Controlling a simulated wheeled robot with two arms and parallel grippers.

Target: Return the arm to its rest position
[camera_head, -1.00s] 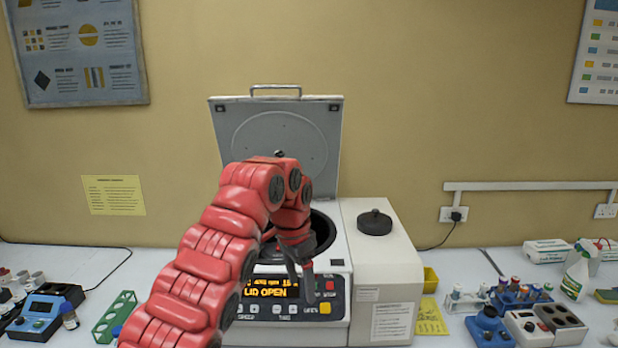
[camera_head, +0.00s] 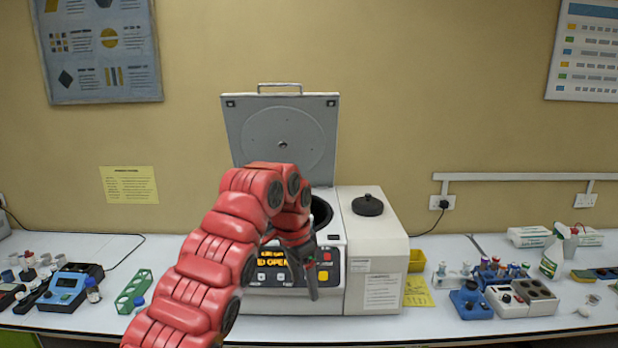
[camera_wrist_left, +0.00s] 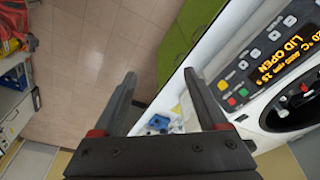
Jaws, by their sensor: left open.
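My left arm, red and segmented, reaches in from the lower left in the head view. My left gripper (camera_head: 306,272) hangs in front of the centrifuge (camera_head: 375,250), pointing down by its control panel. In the left wrist view the two dark fingers of my left gripper (camera_wrist_left: 160,105) are spread apart, with nothing between them. The centrifuge lid (camera_head: 283,135) stands upright, and its display (camera_wrist_left: 282,57) reads "LID OPEN". My arm hides part of the centrifuge's front and bowl. My right gripper is not in view.
A green rack (camera_head: 133,291) and a blue device (camera_head: 64,289) stand on the bench at left. At right are a blue device (camera_head: 471,302), several tubes and a spray bottle (camera_head: 553,258). The wrist view shows open tiled floor (camera_wrist_left: 105,50) beyond the bench edge.

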